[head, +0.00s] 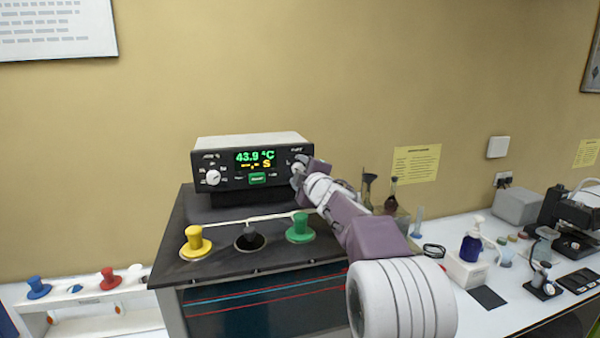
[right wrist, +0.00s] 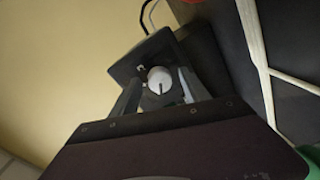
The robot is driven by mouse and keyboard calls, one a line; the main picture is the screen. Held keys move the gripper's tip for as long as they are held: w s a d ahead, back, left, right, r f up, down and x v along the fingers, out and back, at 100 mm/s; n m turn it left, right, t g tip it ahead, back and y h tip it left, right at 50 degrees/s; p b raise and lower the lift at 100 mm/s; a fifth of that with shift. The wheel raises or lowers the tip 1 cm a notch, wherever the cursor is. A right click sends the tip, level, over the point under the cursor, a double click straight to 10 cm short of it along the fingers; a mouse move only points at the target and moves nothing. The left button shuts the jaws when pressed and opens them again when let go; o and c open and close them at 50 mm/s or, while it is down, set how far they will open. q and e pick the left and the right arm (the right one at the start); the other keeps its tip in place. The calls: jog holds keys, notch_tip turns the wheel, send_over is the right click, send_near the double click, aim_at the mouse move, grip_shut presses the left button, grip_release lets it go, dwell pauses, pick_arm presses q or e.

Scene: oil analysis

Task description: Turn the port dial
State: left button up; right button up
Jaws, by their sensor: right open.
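The black control box (head: 224,162) stands on the dark bench unit, its display lit with "43.9 °C" in green and a yellow line below. A white dial (head: 213,177) is on the left of its front. Another white dial is at the right end, mostly hidden by my right gripper (head: 302,166); its label is too small to read surely. In the right wrist view this dial (right wrist: 159,80) shows between the two fingers of my open right gripper (right wrist: 157,92), its dark mark pointing down. I cannot tell whether the fingers touch it. My left gripper is out of view.
Yellow (head: 195,244), black (head: 249,240) and green (head: 300,229) stoppers sit on the dark top (head: 220,263) before the box, with a pale rod behind them. Glassware stands right of my arm. A rack with blue (head: 38,288) and red (head: 109,279) stoppers is at the left.

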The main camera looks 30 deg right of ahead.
jog(key=v, duration=0.9)
jog(key=shift+f, duration=0.1)
